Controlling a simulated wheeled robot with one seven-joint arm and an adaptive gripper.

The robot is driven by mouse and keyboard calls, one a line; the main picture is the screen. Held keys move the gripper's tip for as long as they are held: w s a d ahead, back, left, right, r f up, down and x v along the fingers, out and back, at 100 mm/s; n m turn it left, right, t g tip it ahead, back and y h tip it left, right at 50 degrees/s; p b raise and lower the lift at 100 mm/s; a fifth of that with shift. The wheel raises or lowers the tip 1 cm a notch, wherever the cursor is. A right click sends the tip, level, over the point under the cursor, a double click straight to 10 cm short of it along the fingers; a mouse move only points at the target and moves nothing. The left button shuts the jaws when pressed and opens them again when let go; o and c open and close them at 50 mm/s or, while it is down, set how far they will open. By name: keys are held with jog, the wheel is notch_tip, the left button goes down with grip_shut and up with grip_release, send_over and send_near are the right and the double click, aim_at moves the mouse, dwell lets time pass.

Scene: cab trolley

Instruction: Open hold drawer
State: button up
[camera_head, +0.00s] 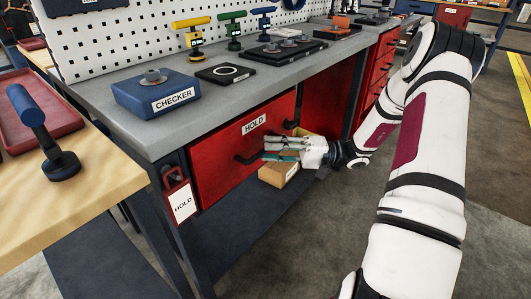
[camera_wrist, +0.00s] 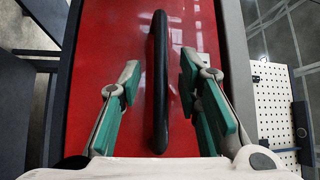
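The hold drawer (camera_head: 215,155) is a red front under the grey workbench, with a white HOLD label (camera_head: 254,124) near its top edge. It looks shut, flush with the bench. Its black bar handle (camera_wrist: 160,95) runs up the middle of the wrist view; in the head view my gripper (camera_head: 266,147) covers part of it. My gripper is at the drawer front. In the wrist view, its two green-padded fingers (camera_wrist: 158,76) are open, one on each side of the handle, with visible gaps to both.
A red HOLD tag (camera_head: 180,196) hangs at the bench's left leg. Cardboard boxes (camera_head: 279,172) sit below and behind my gripper. On the bench (camera_head: 185,131) stand a blue CHECKER block (camera_head: 156,95) and several stamps. A wooden table (camera_head: 95,190) is at left. Floor before the drawer is clear.

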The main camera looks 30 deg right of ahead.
jog(key=shift+x, duration=1.05)
grip_shut()
jog(key=shift+s, duration=0.1)
